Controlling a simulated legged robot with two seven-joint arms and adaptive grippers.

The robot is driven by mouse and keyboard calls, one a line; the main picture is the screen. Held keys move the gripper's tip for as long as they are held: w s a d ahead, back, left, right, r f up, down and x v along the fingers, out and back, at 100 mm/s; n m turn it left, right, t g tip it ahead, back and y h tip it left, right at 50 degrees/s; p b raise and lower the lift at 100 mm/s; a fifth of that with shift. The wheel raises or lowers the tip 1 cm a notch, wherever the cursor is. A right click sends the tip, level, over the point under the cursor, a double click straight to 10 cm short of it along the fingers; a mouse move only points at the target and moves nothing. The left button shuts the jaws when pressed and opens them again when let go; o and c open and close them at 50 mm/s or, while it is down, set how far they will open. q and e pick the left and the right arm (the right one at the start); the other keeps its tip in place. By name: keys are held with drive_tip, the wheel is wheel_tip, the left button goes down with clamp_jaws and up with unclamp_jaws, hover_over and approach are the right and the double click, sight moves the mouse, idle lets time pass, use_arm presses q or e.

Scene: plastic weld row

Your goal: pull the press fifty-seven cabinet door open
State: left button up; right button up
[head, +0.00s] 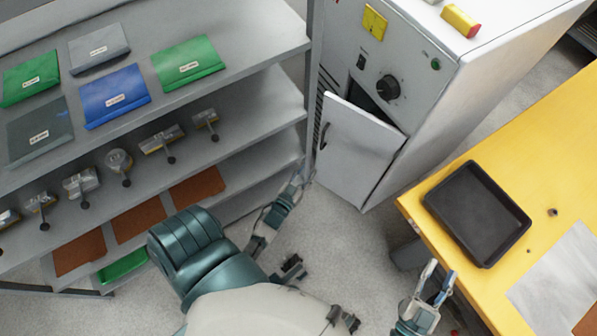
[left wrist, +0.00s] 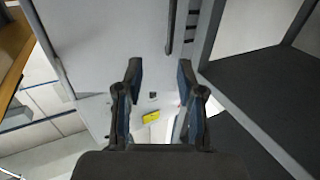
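The grey cabinet (head: 430,100) stands at the upper middle of the head view. Its door (head: 360,150) is ajar, its left side swung out, with a dark gap above its top edge. A dark curved handle (head: 323,136) is on the door's left side; a dark bar that looks like it shows in the left wrist view (left wrist: 171,28). My left gripper (head: 299,178) is near the door's lower left edge, below the handle. Its fingers (left wrist: 160,80) are apart with nothing gripped between them. My right gripper (head: 440,276) is open and empty beside the yellow table.
A grey shelf rack (head: 255,45) with folders, metal parts and brown mats stands left, close to my left arm. A yellow table (head: 540,170) with a black tray (head: 477,212) is at right. Grey floor (head: 330,225) is free in front of the door. A dial (head: 388,87) sits above the door.

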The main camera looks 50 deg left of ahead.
use_arm(q)
drive_tip(key=shift+d+p+v, duration=0.2)
drive_tip(key=shift+p+v, duration=0.1)
drive_tip(key=shift+v, duration=0.9)
drive_tip(key=shift+d+p+v, duration=0.15)
drive_tip(key=shift+p+v, duration=0.15)
drive_tip(key=shift+v, duration=0.9)
use_arm(e)
drive_tip(key=shift+d+r, duration=0.15)
drive_tip(key=shift+r, duration=0.85)
use_arm(q)
drive_tip(key=shift+w+d+r, duration=0.1)
drive_tip(key=shift+r, duration=0.05)
use_arm(e)
drive_tip(key=shift+d, duration=0.2)
use_arm(q)
drive_tip(key=shift+d, duration=0.1)
use_arm(e)
drive_tip(key=shift+d+r, duration=0.15)
drive_tip(key=shift+r, duration=0.1)
